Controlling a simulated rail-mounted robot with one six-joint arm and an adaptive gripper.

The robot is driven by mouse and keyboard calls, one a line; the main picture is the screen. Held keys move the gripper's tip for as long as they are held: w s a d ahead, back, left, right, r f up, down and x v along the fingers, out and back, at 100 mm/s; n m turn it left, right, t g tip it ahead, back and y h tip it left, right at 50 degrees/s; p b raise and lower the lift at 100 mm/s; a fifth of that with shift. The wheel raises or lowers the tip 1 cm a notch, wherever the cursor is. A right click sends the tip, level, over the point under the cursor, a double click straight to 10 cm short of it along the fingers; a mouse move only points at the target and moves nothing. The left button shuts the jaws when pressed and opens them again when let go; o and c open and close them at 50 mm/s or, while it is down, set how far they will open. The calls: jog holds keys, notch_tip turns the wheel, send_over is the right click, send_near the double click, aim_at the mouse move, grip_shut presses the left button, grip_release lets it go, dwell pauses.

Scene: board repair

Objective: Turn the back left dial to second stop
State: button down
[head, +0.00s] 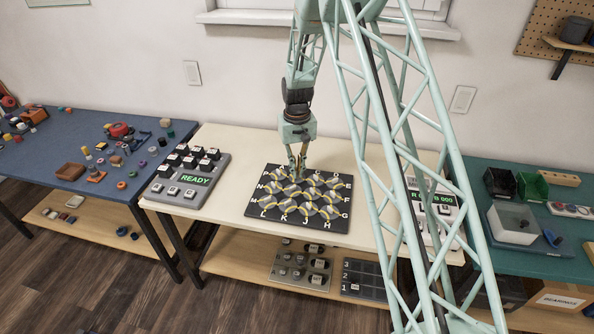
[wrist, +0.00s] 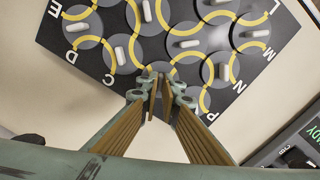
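The black dial board (head: 250,211) lies on the cream table. It has several round grey dials with yellow arcs and white bar knobs, and letters along its edges. The back left dial (head: 278,174) is at the board's far left corner, and its setting is too small to read. My gripper (head: 297,179) points down over the back row, close to this dial. In the wrist view, my gripper (wrist: 159,80) has its two fingers a narrow gap apart with nothing visible between them.
A keypad reading READY (head: 191,175) stands left of the board. A second display box (head: 437,205) stands to the right, partly behind my arm. Panels (head: 300,270) lie on the lower shelf. The table is bare in front of and behind the board.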

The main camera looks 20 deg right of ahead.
jog(key=shift+n, duration=1.7)
jog(key=c, duration=2.9)
grip_release()
jog(key=shift+o, duration=0.2)
jog(key=shift+r, duration=0.1)
notch_tip(320, 180, up, 12)
